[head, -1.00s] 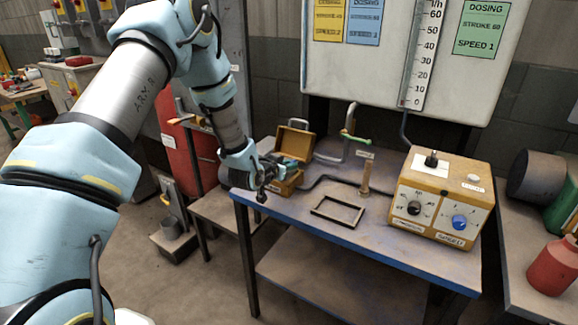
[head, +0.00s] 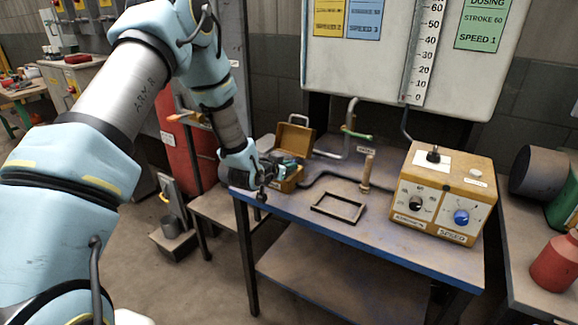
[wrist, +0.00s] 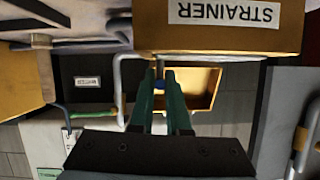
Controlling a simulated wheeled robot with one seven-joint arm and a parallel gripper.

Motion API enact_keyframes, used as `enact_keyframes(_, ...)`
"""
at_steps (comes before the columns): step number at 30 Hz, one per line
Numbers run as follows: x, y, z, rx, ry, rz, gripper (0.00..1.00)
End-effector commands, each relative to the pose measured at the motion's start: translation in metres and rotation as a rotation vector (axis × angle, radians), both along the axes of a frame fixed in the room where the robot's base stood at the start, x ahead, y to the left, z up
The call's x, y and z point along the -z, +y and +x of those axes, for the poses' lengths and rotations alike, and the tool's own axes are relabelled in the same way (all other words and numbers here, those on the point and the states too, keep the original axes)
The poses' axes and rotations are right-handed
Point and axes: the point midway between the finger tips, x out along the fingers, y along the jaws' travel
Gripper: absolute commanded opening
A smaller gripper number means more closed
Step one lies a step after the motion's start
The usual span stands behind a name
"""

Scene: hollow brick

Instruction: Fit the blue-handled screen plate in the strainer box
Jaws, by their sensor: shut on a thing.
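The strainer box (head: 288,184) is a small ochre box at the back left of the blue table, with its lid (head: 293,138) standing open. In the wrist view, which is upside down, its front wall (wrist: 215,35) carries the STRAINER label. My gripper (head: 282,165) is at the box opening in the head view. In the wrist view its teal fingers (wrist: 163,85) are close together on a small blue piece, the screen plate's handle (wrist: 160,76). The plate below the handle is hidden behind the box wall, so I cannot tell how it sits.
A flat black rectangular frame (head: 338,208) lies on the table (head: 300,222). Behind it stand a brass post (head: 366,174) and a bent grey pipe (head: 349,115) with a green handle. An ochre dosing control box (head: 440,190) fills the right side. The table's front is clear.

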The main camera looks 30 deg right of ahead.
Motion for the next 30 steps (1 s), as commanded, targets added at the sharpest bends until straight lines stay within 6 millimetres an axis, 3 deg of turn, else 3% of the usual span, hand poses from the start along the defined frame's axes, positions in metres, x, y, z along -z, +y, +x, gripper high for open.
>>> enact_keyframes(5, -0.001, 0.0, 0.0, 0.0, 0.0, -0.001, 0.0)
enact_keyframes(6, -0.001, 0.0, 0.0, 0.0, 0.0, -0.001, 0.18)
enact_keyframes(15, -0.001, 0.0, 0.0, 0.0, 0.0, -0.001, 0.49)
enact_keyframes(24, -0.001, 0.003, -0.001, 0.0, 0.0, 0.0, 0.49)
enact_keyframes(30, -0.01, 0.025, -0.015, -0.001, 0.0, 0.0, 0.49)
